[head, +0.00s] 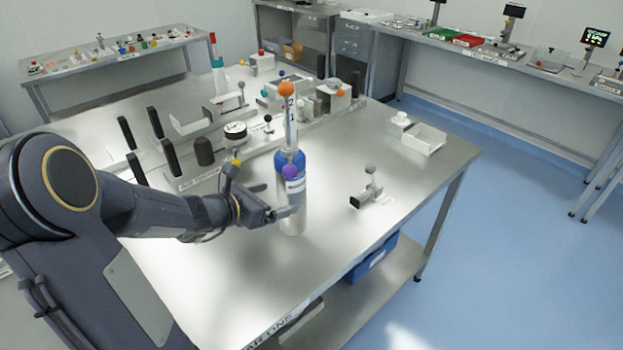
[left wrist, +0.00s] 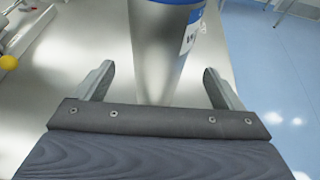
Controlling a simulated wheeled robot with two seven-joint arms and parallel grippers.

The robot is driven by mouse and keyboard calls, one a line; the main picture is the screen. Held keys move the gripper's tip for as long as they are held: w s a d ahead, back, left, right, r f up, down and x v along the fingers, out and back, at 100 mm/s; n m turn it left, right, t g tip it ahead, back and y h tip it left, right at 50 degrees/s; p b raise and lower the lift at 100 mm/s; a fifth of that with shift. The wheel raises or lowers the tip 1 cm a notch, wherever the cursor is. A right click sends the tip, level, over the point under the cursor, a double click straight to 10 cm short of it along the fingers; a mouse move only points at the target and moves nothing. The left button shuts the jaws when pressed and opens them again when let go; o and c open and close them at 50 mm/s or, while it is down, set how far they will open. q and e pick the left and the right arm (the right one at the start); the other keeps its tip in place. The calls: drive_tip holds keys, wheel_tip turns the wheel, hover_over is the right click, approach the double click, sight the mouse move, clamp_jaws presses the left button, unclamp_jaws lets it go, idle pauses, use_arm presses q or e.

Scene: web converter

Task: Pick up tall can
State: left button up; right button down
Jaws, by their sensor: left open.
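The tall can (head: 291,205) stands upright on the metal table, with a silver lower body, a blue upper part and a white label. My left gripper (head: 279,200) is at the can's lower half in the head view. In the left wrist view the can's silver body (left wrist: 165,55) rises between the two spread fingers of my left gripper (left wrist: 167,85), with a visible gap on each side. The fingers do not appear to touch it. The can's base is partly hidden by the gripper. My right gripper is in neither view.
The metal table (head: 225,275) is bare in front of the can. A small fixture with a grey knob (head: 369,185) stands to the right. Black-handled fixtures (head: 170,157) and a dial gauge (head: 236,131) stand behind left. A white tray (head: 424,139) lies at the far right corner.

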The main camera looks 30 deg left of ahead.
sight(293, 194)
use_arm(q)
drive_tip(key=x, duration=0.7)
drive_tip(key=shift+p, duration=0.4)
drive_tip(key=c, duration=1.4)
drive_tip(key=shift+r, duration=0.15)
drive_tip(key=shift+c, duration=0.9)
drive_tip(key=shift+r, duration=0.1)
